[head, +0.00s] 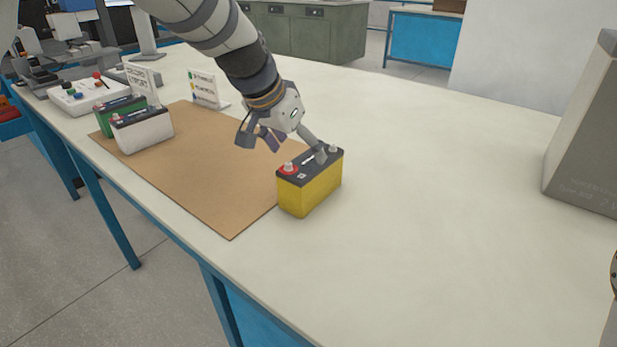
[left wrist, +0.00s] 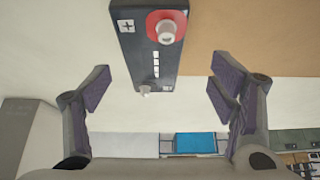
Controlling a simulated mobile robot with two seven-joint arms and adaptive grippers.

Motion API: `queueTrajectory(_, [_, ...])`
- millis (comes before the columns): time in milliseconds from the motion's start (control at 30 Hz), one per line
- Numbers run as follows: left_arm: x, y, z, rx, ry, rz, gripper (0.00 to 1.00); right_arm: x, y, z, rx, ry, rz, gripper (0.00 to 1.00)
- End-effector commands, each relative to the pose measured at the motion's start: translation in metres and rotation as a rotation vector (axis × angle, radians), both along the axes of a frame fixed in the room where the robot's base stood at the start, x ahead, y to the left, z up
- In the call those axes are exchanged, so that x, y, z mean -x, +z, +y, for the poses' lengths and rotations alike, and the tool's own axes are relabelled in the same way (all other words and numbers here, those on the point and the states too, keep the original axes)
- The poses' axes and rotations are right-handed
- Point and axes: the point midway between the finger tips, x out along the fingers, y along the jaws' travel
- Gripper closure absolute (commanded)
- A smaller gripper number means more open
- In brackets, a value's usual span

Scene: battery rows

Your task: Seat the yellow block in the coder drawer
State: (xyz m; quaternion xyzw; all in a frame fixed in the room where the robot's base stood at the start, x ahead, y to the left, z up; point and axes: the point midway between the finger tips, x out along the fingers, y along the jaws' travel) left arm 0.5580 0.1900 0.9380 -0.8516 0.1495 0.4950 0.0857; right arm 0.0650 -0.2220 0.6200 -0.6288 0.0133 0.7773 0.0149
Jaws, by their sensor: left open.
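The yellow block (head: 308,196) is a battery-shaped block with a black top, a red-ringed terminal and a plain terminal. It stands upright on the white table at the right edge of a brown mat. My left gripper (head: 290,147) is open over its top, with one finger close to the top's far side; I cannot tell whether they touch. In the left wrist view the block's black top (left wrist: 146,55) lies between and beyond the spread fingers, and nothing is held. My right gripper is out of view. No drawer can be made out.
The brown mat (head: 203,180) bears a white block (head: 143,132) and a green block (head: 104,119) at its left end. Small sign cards (head: 204,88) stand behind. A grey machine (head: 590,140) stands at the right. The table between it and the yellow block is clear.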

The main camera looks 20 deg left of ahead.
Motion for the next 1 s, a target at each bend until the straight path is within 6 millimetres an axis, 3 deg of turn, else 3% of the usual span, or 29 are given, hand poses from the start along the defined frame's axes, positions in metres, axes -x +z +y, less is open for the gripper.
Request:
queueTrajectory(33, [-0.004,-0.011,-0.002,0.0,-0.001,0.006,0.22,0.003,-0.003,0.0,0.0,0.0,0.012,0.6])
queueTrajectory(267, [-0.014,-0.029,-0.01,-0.002,-0.003,0.0,0.22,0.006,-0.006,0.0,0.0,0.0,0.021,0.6])
queueTrajectory(433, [-0.029,-0.058,-0.019,-0.001,-0.002,0.003,0.22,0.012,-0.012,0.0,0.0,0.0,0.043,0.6])
queueTrajectory(667, [-0.031,-0.057,-0.02,0.0,-0.001,-0.005,0.25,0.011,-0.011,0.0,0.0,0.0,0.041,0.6])
queueTrajectory(1000, [-0.031,-0.057,-0.02,0.0,-0.002,-0.004,1.0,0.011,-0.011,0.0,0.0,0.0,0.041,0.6])
